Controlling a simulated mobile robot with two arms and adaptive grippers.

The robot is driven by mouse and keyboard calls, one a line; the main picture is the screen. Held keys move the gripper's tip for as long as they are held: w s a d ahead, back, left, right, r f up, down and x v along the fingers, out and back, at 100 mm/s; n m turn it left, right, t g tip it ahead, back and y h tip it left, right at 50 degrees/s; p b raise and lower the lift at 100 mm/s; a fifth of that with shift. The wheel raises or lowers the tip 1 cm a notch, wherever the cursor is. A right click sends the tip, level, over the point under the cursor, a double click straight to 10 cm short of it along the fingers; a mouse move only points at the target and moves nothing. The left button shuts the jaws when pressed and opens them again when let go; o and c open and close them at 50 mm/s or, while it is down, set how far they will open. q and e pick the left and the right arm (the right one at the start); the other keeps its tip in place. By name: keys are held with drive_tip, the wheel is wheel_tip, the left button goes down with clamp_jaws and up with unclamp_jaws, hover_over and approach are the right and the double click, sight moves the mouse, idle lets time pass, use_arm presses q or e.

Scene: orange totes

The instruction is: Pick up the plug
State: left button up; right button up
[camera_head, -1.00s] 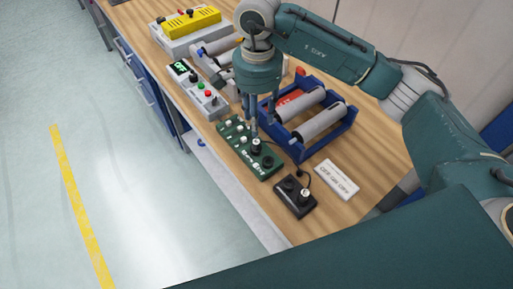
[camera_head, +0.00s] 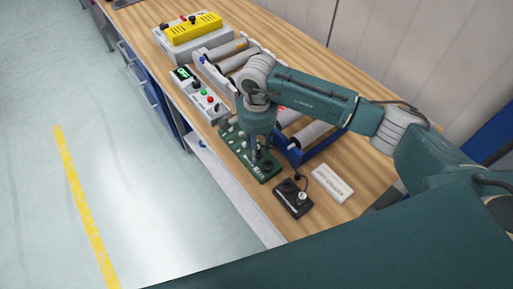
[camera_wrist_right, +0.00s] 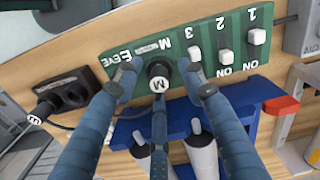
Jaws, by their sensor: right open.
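A black plug with a white M label (camera_wrist_right: 157,76) stands in the green board (camera_wrist_right: 130,58), which has white switches. In the head view the same green board (camera_head: 236,150) lies on the bench, and my gripper mostly hides this plug. My right gripper (camera_head: 255,153) is open and low over the board. In the right wrist view its three fingers (camera_wrist_right: 157,88) are spread around the plug; I cannot tell whether they touch it. A second labelled black plug (camera_wrist_right: 42,112) is at the black socket box (camera_wrist_right: 88,80), with a cable. My left gripper is not in view.
A grey control box (camera_head: 190,88) and a yellow-topped unit (camera_head: 194,28) stand farther along the wooden bench. The bench's front edge is close.

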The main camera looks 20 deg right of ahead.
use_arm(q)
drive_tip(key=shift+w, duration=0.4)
use_arm(e)
clamp_jaws()
drive_tip(key=shift+r, duration=0.15)
